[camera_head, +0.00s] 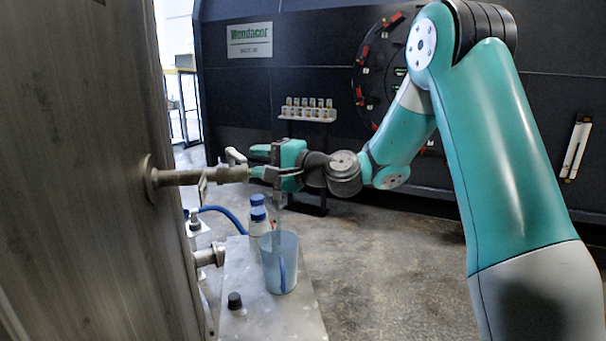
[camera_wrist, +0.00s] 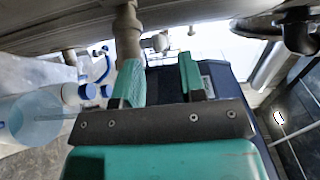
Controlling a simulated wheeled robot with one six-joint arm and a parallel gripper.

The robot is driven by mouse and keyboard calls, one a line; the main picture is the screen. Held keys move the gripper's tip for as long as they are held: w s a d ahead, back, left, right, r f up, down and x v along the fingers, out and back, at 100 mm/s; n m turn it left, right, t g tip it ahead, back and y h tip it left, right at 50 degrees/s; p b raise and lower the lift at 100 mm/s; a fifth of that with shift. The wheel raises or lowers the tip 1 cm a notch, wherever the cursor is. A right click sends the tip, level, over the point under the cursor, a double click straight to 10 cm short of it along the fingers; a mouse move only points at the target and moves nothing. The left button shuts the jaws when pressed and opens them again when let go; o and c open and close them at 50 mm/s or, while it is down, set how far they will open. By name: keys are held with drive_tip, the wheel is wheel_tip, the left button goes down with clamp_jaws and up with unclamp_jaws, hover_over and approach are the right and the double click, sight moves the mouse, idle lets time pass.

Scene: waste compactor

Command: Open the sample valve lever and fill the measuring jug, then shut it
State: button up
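The sample valve pipe (camera_head: 185,177) sticks out from the metal wall at the left, with a small pale lever (camera_head: 235,155) near its outer end. My gripper (camera_head: 256,161) is right beside that end, its two teal fingers pointing at it. In the wrist view the fingers (camera_wrist: 160,80) stand apart with nothing visibly held, and the pipe (camera_wrist: 128,36) lies just beyond the left finger. Whether a finger touches the lever cannot be told. The translucent blue measuring jug (camera_head: 271,262) stands upright below the gripper; its fill level is unclear. It also shows in the wrist view (camera_wrist: 32,112).
The jug stands on a small metal shelf (camera_head: 262,320) with a black knob (camera_head: 234,301). White bottles with blue caps (camera_head: 258,222) stand behind it. A blue hose (camera_head: 225,212) runs behind. A rack of small vials (camera_head: 307,112) is on the dark far wall. Floor at right is clear.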

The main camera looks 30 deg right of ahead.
drive_tip(key=b+v, duration=0.2)
drive_tip(key=v, duration=0.9)
drive_tip(key=shift+s, duration=0.25)
drive_tip(key=shift+d, duration=0.1)
drive_tip(key=s+a+n+g+p, duration=0.2)
drive_tip(key=s+a+n+g, duration=0.35)
drive_tip(key=a, duration=0.35)
drive_tip(key=s+a+n+g+p, duration=0.3)
drive_tip(key=s+a+n+g, duration=0.25)
drive_tip(key=a, duration=0.35)
drive_tip(key=s+f+n+g+h+p, duration=0.1)
drive_tip(key=s+n+g+h+p, duration=0.2)
drive_tip(key=s+n, duration=0.4)
drive_tip(key=s+g+h, duration=0.1)
drive_tip(key=s+h, duration=0.1)
drive_tip(key=s, duration=0.4)
drive_tip(key=shift+h, duration=0.3)
drive_tip(key=shift+s, duration=0.1)
idle(3.1)
